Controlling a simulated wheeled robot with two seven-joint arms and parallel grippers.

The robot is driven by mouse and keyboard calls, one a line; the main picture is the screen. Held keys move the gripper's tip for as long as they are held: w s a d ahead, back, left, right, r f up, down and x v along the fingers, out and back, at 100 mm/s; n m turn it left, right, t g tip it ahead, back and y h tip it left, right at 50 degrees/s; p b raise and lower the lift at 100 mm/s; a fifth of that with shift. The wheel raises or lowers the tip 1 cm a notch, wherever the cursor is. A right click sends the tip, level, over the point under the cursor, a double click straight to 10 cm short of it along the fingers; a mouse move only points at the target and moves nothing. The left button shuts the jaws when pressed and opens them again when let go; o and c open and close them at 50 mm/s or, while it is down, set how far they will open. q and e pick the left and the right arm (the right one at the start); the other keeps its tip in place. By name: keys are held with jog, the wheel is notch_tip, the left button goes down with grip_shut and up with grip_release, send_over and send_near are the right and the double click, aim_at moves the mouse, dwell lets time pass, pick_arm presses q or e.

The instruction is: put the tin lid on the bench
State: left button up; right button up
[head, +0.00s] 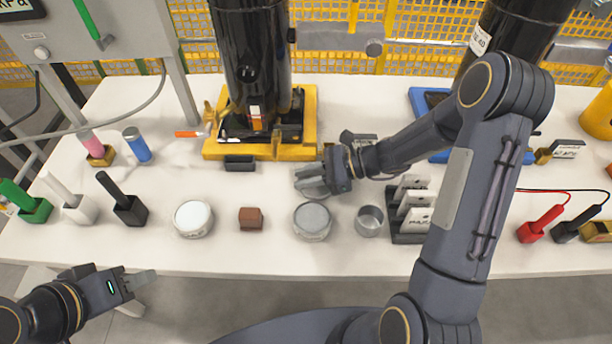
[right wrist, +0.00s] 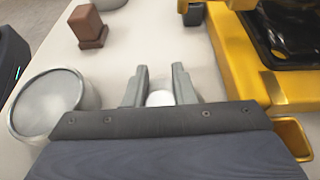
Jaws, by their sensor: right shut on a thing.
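My right gripper (head: 308,181) is low over the bench (head: 115,235), just behind a round tin with a flat grey top (head: 312,220). That tin also shows at the left of the right wrist view (right wrist: 48,103), apart from the fingers. My right gripper (right wrist: 160,88) is shut on a small white rounded thing (right wrist: 160,98), mostly hidden by the gripper body. I cannot tell whether this is the tin lid. An open metal tin (head: 370,220) stands to the right. My left gripper (head: 141,281) is at the bench's front edge, holding nothing visible; its jaw gap is unclear.
A white-topped round tin (head: 193,218) and a brown block (head: 250,218) stand left of the grey-topped tin. The yellow pallet (head: 213,148) with the black compressor (head: 252,60) is behind. A rack of white plates (head: 405,238) is right. The front bench strip is clear.

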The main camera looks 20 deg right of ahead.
jog(key=shift+f, duration=0.2)
jog(key=o, duration=1)
